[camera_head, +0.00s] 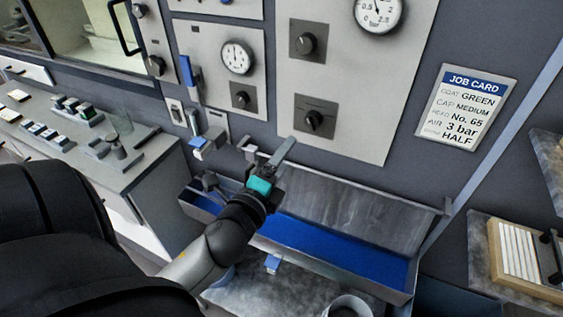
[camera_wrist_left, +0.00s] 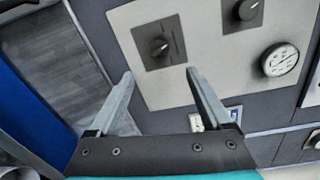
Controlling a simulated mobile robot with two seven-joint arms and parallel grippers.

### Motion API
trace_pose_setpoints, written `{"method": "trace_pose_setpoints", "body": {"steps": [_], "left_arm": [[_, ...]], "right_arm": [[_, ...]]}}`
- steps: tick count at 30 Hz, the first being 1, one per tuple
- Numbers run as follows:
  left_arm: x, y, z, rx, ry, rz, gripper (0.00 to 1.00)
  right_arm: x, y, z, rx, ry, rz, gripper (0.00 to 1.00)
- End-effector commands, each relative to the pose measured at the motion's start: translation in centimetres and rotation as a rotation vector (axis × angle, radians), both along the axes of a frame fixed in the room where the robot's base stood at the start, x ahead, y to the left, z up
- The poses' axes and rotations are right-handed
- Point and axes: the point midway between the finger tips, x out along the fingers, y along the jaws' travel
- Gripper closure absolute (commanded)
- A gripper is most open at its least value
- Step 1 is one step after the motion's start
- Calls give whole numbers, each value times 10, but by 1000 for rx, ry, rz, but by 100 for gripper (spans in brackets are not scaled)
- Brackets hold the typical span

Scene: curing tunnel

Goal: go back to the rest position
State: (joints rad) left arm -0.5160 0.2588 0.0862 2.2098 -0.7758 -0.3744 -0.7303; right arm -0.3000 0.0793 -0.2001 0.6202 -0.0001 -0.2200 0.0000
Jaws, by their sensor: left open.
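My left gripper (camera_head: 267,148) is raised in front of the grey control panel, above the blue-lined trough. Its two fingers are spread and nothing is between them. In the left wrist view the open fingers (camera_wrist_left: 159,74) point at the pale panel (camera_wrist_left: 155,95), with a dark knob (camera_wrist_left: 159,47) beyond them. I cannot tell the exact gap to the panel, but no contact shows. My right gripper is not in the head view.
The trough (camera_head: 330,235) lies below the gripper. A counter (camera_head: 150,170) with small blocks stands at left. A gauge (camera_head: 237,57), knobs and a job card (camera_head: 466,107) are on the wall. A tray of pale strips (camera_head: 515,255) sits at right.

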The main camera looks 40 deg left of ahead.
Motion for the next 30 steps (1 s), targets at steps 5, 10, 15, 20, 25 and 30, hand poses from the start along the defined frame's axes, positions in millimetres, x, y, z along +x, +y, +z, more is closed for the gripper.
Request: {"method": "trace_pose_setpoints", "body": {"steps": [5, 10, 15, 20, 25, 30], "left_arm": [[-7, -1, 1, 1, -1, 0, 17], [-7, -2, 1, 0, -1, 0, 17], [-7, -2, 1, 0, -1, 0, 17], [-6, -2, 1, 0, -1, 0, 17], [-9, 0, -4, -69, 14, 31, 17], [-25, 0, -32, -387, 95, 177, 17]], "right_arm": [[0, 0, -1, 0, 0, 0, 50], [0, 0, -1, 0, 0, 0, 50], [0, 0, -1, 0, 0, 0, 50], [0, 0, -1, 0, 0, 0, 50], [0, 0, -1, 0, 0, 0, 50], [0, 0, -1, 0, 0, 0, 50]]}}
